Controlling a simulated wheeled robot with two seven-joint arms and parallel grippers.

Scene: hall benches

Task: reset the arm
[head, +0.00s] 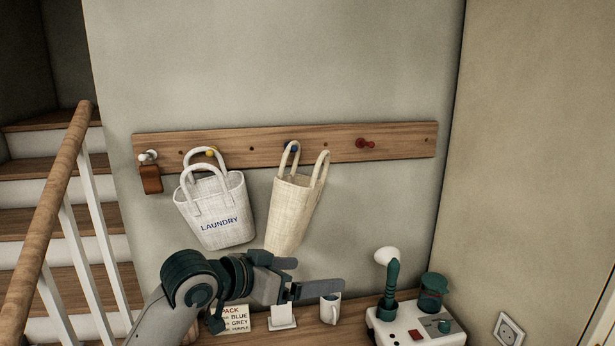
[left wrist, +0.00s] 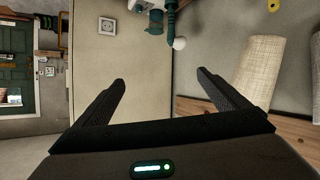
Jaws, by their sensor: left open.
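My left gripper (head: 318,273) comes in from the lower left in the head view, in front of the wall and above the bench top. Its two fingers are apart and nothing is between them. In the left wrist view the same gripper (left wrist: 161,77) shows both dark fingers spread with an empty gap. The fingers point to the right in the head view, just below the cream bag (head: 293,210). My right gripper does not show in either view.
A wooden peg rail (head: 400,139) holds the cream bag, a white laundry bag (head: 215,210) and a brown tag (head: 150,180). Below are a bench (head: 350,325), a mug (head: 330,309), a sign card (head: 236,319) and a white appliance (head: 425,333). A banister (head: 50,200) stands left.

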